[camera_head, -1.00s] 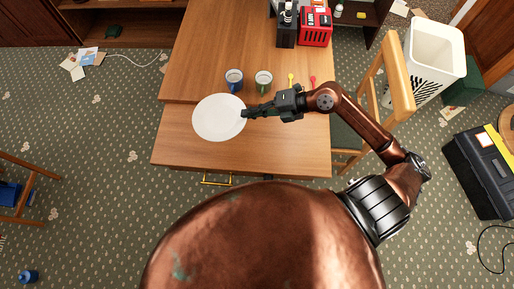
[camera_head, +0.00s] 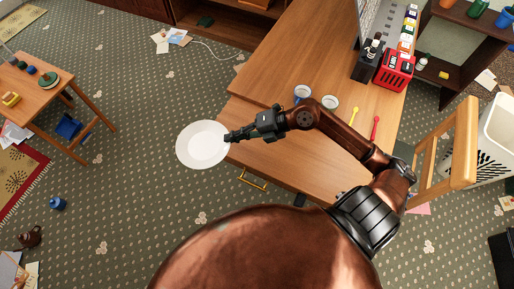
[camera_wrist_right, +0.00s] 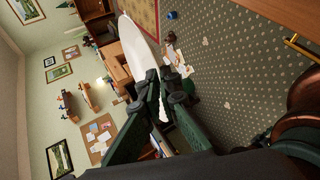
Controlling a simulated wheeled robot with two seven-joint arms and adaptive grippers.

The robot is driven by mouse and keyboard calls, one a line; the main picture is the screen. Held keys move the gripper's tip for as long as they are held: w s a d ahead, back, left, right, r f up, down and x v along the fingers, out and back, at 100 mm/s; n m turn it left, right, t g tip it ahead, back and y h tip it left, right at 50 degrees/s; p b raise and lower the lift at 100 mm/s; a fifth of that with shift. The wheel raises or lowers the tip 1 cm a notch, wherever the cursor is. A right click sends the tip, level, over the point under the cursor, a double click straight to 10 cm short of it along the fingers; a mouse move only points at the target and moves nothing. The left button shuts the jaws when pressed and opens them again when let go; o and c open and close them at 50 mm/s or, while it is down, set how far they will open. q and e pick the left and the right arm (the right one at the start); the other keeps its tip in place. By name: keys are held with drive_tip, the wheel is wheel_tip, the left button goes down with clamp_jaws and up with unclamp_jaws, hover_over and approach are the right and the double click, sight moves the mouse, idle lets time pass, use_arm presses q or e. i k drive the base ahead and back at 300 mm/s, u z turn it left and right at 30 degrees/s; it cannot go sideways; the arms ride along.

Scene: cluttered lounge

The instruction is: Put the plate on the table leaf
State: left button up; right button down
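The white plate (camera_head: 203,145) is held at its right rim by my right gripper (camera_head: 230,137) in the head view. The plate shows past the left edge of the wooden table leaf (camera_head: 285,160), with carpet behind most of it. In the right wrist view the plate (camera_wrist_right: 138,48) is seen nearly edge-on, and the dark fingers (camera_wrist_right: 160,92) are closed on its rim. The leaf is the near part of the table, marked off by a seam; my right arm crosses over it and hides some of it. My left gripper is not in view.
Two mugs (camera_head: 302,92) (camera_head: 330,103), a yellow spoon (camera_head: 353,117) and a red spoon (camera_head: 375,128) are on the table. A red toaster (camera_head: 394,70) stands farther back. A wooden chair (camera_head: 455,150) is at the right. A small side table (camera_head: 38,95) holds items at the left.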

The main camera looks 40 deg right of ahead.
sight(291, 152)
drive_tip(key=u, duration=0.65)
drive_tip(key=i, duration=1.55)
drive_tip(key=z, duration=3.35)
